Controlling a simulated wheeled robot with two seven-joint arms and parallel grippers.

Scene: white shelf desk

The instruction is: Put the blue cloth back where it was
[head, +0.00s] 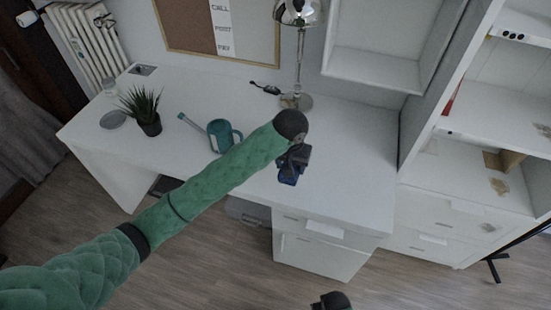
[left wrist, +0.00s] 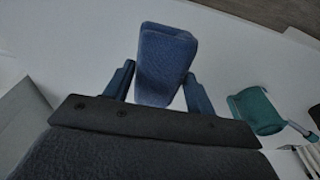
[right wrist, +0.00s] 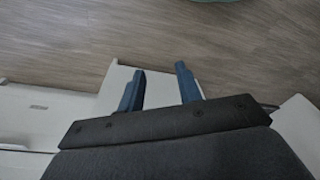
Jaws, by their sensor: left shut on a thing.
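The blue cloth (left wrist: 163,62) is a folded, thick block between the two fingers of my left gripper (left wrist: 157,88) in the left wrist view. My left gripper is shut on it. In the head view the cloth (head: 288,180) shows small and dark below my left gripper (head: 290,165), over the front part of the white desk (head: 345,180). I cannot tell whether the cloth touches the desk top. My right gripper (right wrist: 160,90) is open and empty in the right wrist view, with floor and white furniture below it. In the head view only a dark tip of the right arm shows at the bottom edge.
A teal watering can (head: 222,135) and a potted plant (head: 147,118) stand on the desk to the left. A grey round plate (head: 113,120) lies near the plant. A chrome lamp (head: 298,100) stands at the back. Shelves (head: 465,150) rise at the right. The desk's right part is clear.

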